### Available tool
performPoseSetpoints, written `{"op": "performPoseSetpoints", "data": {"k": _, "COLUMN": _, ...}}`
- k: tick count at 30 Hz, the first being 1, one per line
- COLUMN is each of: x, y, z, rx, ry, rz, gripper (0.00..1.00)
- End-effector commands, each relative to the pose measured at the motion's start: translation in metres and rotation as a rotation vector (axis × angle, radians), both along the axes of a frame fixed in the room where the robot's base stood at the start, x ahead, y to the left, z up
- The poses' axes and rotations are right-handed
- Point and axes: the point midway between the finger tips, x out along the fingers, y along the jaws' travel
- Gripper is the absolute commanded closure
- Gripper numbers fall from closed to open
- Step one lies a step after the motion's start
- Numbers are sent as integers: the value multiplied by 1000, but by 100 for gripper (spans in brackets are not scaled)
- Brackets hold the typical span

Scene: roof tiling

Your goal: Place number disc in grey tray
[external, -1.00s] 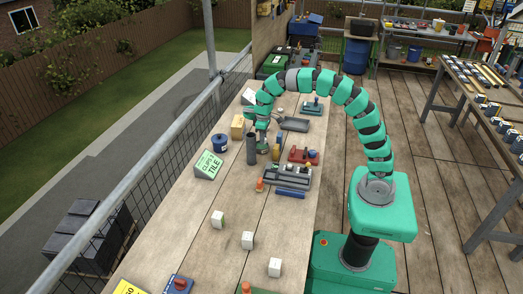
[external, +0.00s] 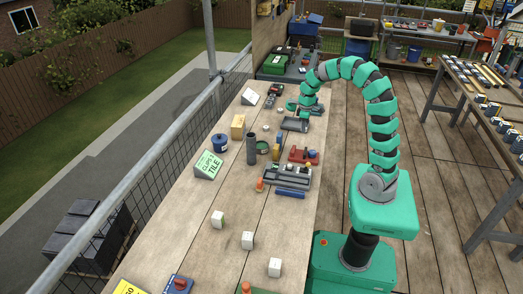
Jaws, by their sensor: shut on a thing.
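The grey tray (external: 294,126) lies on the wooden bench, toward its right side. My green gripper (external: 303,115) points down at the tray's far edge. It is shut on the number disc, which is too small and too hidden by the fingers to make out. I cannot tell whether the disc touches the tray.
A red tool (external: 303,156) and a grey compartment holder (external: 288,177) lie nearer. Bare bench lies around the white cubes (external: 248,240).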

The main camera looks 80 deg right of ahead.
Motion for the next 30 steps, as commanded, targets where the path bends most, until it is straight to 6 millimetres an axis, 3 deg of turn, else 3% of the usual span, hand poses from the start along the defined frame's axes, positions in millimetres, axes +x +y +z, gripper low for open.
{"op": "performPoseSetpoints", "data": {"k": 6, "x": -42, "y": -29, "z": -11, "rx": -1, "ry": -3, "rz": -83, "gripper": 92}}
{"op": "performPoseSetpoints", "data": {"k": 12, "x": -53, "y": -39, "z": -16, "rx": 0, "ry": -1, "rz": -107, "gripper": 92}}
{"op": "performPoseSetpoints", "data": {"k": 30, "x": 17, "y": -101, "z": -26, "rx": 0, "ry": -1, "rz": -108, "gripper": 92}}
